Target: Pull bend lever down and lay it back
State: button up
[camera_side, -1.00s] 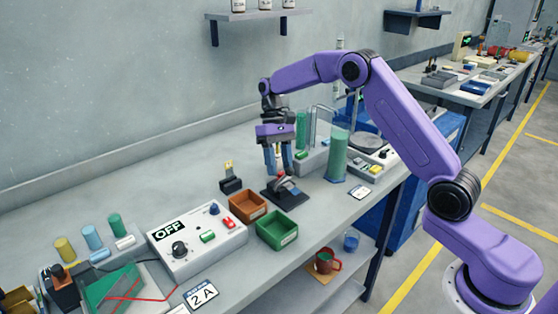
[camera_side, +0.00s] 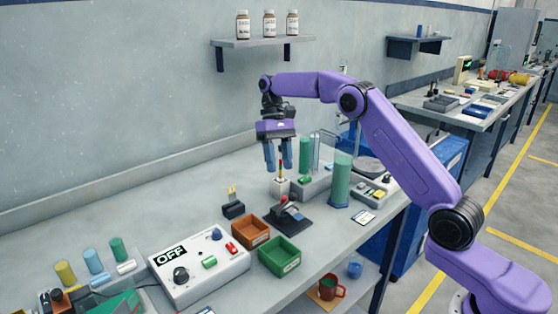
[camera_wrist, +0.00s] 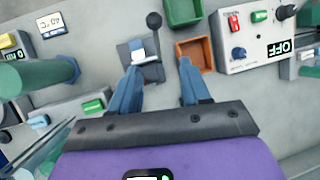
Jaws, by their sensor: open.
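The small bending fixture has a dark base (camera_side: 293,220) on the bench, with a grey and red part on top. I cannot tell the lever's exact tilt. My gripper (camera_side: 278,169) is open and empty, above and behind the fixture in the side view. In the wrist view the gripper (camera_wrist: 160,66) has its two blue fingers spread, with the fixture by the left finger. No contact with the lever shows.
An orange bin (camera_side: 251,233) and a green bin (camera_side: 280,257) stand beside the fixture. The control box (camera_side: 200,265) reads OFF. A green cylinder (camera_side: 341,180) stands to the right.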

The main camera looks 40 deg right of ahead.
jog(key=shift+r, duration=0.2)
grip_shut()
jog(key=s+a+r+n+t+h, duration=0.2)
jog(key=s+a+n+t+h, duration=0.55)
jog(key=n, duration=0.95)
jog(key=s+a+r+n+t+h, duration=0.3)
jog(key=s+a+n+h, duration=0.35)
jog(key=n+h, duration=0.95)
notch_tip(320, 180, down, 15)
jog(key=w+n+y, duration=0.1)
jog(key=y, duration=0.1)
jog(key=x, duration=0.9)
jog(key=shift+w+f, duration=0.2)
jog(key=shift+f, duration=0.05)
